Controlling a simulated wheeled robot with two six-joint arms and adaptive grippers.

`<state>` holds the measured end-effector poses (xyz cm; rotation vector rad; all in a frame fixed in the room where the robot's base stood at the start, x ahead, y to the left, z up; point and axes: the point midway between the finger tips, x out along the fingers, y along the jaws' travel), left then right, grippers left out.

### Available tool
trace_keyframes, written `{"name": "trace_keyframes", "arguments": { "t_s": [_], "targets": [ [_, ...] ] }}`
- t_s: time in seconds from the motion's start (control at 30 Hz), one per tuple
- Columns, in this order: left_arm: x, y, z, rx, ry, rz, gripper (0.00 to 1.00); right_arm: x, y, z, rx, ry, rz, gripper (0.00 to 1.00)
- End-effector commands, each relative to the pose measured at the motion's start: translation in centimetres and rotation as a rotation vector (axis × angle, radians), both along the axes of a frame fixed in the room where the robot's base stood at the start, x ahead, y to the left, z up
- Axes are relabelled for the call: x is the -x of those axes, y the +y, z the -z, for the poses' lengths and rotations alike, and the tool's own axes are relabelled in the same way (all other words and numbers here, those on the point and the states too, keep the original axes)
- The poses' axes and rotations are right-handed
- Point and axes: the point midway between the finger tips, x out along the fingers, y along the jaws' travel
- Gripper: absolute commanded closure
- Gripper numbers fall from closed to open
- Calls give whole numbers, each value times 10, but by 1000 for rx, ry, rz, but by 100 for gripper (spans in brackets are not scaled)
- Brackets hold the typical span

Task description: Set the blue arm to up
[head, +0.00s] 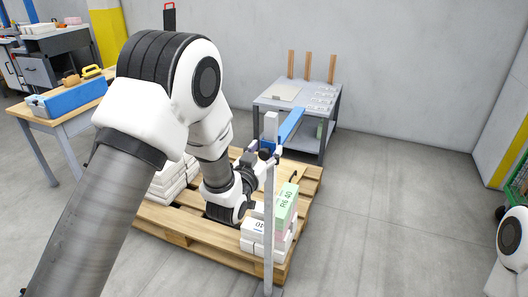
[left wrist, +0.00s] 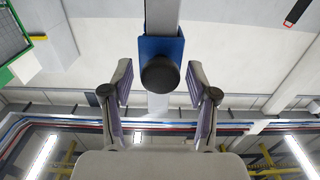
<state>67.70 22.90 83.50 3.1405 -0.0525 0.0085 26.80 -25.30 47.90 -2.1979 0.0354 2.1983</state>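The blue arm (head: 291,124) is a flat blue bar. It reaches back and right from near the top of a thin grey post (head: 269,215); I cannot tell its exact tilt. In the left wrist view a blue bracket (left wrist: 173,47) on the grey post carries a round black knob (left wrist: 160,75). My left gripper (head: 272,154) is close beside the post, just below the bracket. In the left wrist view the left gripper (left wrist: 159,80) is open, with one finger on each side of the knob and a gap to both. My right gripper is out of view.
A wooden pallet (head: 180,226) bears white stacks and a green box (head: 287,203) close to the post. A grey table (head: 268,101) with upright wooden posts stands behind. A wooden bench (head: 68,118) with a blue box is at left. The floor at right is clear.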

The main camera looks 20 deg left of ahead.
Motion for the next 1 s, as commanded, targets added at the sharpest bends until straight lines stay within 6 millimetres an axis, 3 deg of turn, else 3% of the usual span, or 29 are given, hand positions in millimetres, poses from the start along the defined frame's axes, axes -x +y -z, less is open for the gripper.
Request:
{"name": "trace_keyframes", "arguments": {
  "t_s": [0.17, 0.4, 0.6, 1.0],
  "targets": [
    [17, 0, 1, 0, 3, 0, 41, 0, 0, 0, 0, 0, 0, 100],
    [77, 2, 2, 0, 5, 0, 41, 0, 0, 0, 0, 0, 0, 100],
    [113, 3, 1, 0, 1, 0, 41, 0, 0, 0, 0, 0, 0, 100],
    [118, 4, 0, 0, -1, 1, 41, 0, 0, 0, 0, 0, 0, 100]
  ]
}}
